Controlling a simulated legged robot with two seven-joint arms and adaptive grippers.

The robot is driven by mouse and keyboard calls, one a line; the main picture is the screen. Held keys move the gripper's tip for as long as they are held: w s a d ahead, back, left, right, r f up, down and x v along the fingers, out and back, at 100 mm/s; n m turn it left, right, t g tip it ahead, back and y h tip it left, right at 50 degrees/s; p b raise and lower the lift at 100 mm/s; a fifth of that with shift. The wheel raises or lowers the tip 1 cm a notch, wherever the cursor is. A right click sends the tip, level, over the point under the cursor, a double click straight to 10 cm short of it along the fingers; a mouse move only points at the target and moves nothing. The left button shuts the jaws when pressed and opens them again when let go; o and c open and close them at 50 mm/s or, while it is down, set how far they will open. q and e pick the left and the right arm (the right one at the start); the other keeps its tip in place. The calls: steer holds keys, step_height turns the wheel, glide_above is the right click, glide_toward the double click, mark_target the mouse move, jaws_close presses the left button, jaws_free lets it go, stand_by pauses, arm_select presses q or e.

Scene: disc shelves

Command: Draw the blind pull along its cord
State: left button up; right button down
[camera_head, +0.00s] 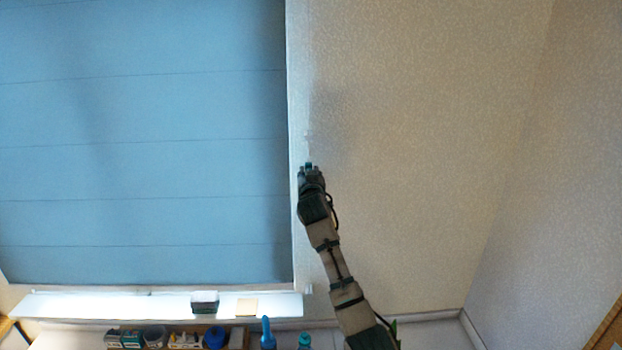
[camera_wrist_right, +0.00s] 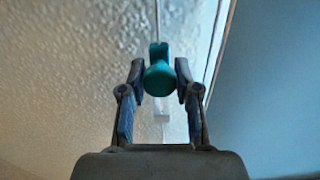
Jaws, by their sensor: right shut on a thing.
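The blind pull (camera_wrist_right: 158,76) is a small teal knob in the right wrist view, with a thin pale cord running from it along the wall. My right gripper (camera_wrist_right: 160,85) is shut on it, one finger on each side. In the head view my right gripper (camera_head: 309,168) is raised against the wall just right of the blind's edge, and the pull is mostly hidden there. The blue blind (camera_head: 150,130) hangs over the window at left, with a bright gap below it. My left gripper is not in view.
A bright sill (camera_head: 110,305) with a dark box (camera_head: 205,301) and a small tan block (camera_head: 246,307) lies under the blind. Below it is a row of small items, including a blue bottle (camera_head: 267,333) and a teal bottle (camera_head: 305,341). The wall at right is clear.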

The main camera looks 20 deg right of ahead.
steer(key=shift+s+r, duration=0.1)
steer(key=shift+r, duration=0.4)
steer(key=c, duration=0.8)
jaws_free()
steer(key=shift+c, duration=0.2)
steer(key=shift+f, duration=0.25)
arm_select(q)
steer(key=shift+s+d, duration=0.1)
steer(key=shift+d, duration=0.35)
arm_select(e)
steer(key=v, duration=1.1)
steer(key=shift+s+a, duration=0.25)
steer(key=shift+s, duration=0.05)
